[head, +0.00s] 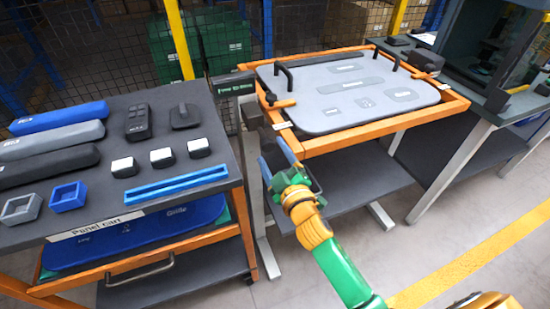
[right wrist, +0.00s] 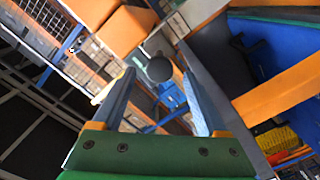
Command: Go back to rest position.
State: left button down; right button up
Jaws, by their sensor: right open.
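My right gripper (head: 276,158) is at the end of the green and orange arm, in the gap between the parts cart and the orange-framed stand. Its two fingers are apart and nothing is between them; they also show in the right wrist view (right wrist: 160,75). The gripper is near the stand's front left corner; I cannot tell whether it touches the frame. A grey door panel (head: 315,119) lies flat in the orange frame (head: 385,122). My left gripper is not in view.
The panel cart (head: 215,107) at left carries blue and black bars, white-topped blocks, open boxes and a blue tray. A grey workbench (head: 480,95) with a dark cabinet stands at right. Mesh fencing is behind. The floor at lower right is open, with a yellow line (head: 470,262).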

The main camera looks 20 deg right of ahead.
jog(key=s, duration=0.4)
jog(key=shift+d, duration=0.1)
jog(key=s+f+m+g, duration=0.1)
jog(key=s+f+g, duration=0.25)
jog(key=f, duration=0.65)
jog(key=s+f+m+g, duration=0.1)
jog(key=s+f+g, duration=0.25)
jog(key=f, duration=0.65)
jog(key=s+f+m+g, duration=0.15)
jog(key=s+f, duration=0.35)
jog(key=f, duration=0.5)
jog(key=s+d+f+m+g, duration=0.1)
jog(key=s+f+g, duration=0.3)
jog(key=s, duration=0.8)
jog(key=s+d+f+m+g, duration=0.2)
jog(key=s+f+g, duration=0.2)
jog(key=s+f, duration=0.5)
jog(key=s, duration=0.4)
jog(key=shift+s+d+h, duration=0.15)
jog(key=shift+s+h, duration=0.05)
jog(key=shift+h, duration=0.1)
jog(key=shift+m+g, duration=0.25)
